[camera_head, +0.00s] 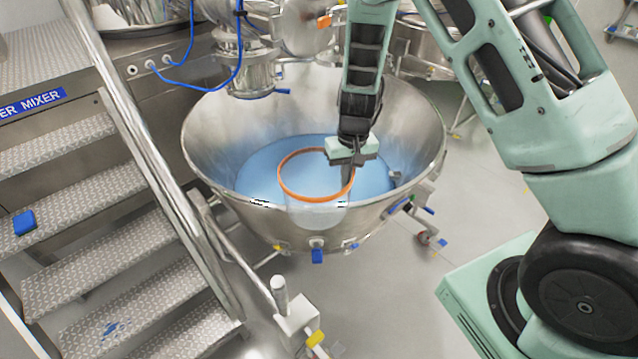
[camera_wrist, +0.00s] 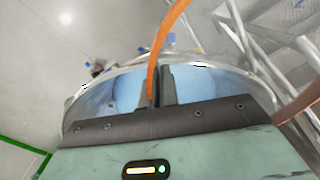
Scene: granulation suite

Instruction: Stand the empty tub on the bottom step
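A see-through tub (camera_head: 318,214) with an orange rim hangs over the wide steel bowl (camera_head: 215,120) in the head view. Its rim also shows in the wrist view (camera_wrist: 175,22). My gripper (camera_head: 347,178) is shut on the right side of the rim; in the wrist view the fingers (camera_wrist: 160,88) close around the orange edge. The blue seen through the tub blends with the blue in the bowl, so I cannot tell its contents. Metal steps stand at the left; the bottom step (camera_head: 200,338) is at the lower edge of the head view, partly cut off.
A steel handrail (camera_head: 165,165) slopes down between the steps and the bowl. A blue block (camera_head: 24,222) lies on a higher step, and a blue patch (camera_head: 110,328) shows on a lower one. A white post with a yellow part (camera_head: 297,315) stands right of the rail's foot.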

